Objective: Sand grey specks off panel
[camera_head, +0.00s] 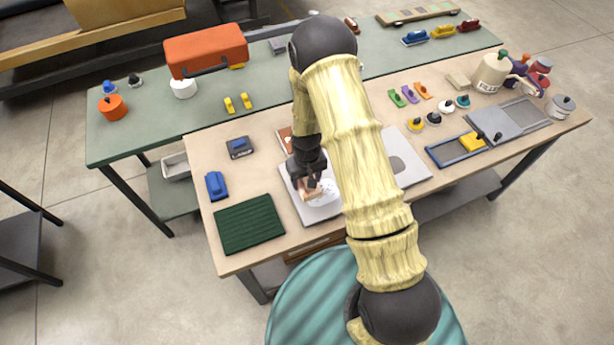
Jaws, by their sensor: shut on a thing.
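A light grey panel (322,212) lies flat on the wooden bench, partly hidden under my arm. Small dark specks show on its white patch (330,187). My gripper (311,182) is over the panel, shut on a tan block (307,193) that looks like a sanding block. The block is at or just above the panel's surface; I cannot tell whether it touches. My arm hides much of the panel's right side.
A dark green ribbed mat (249,224) and a blue block-shaped tool (216,185) lie left of the panel. Coloured clamps (409,94), knobbed pieces and a blue-framed tray (440,156) sit to the right. A green table (140,130) with an orange toolbox (206,50) stands behind.

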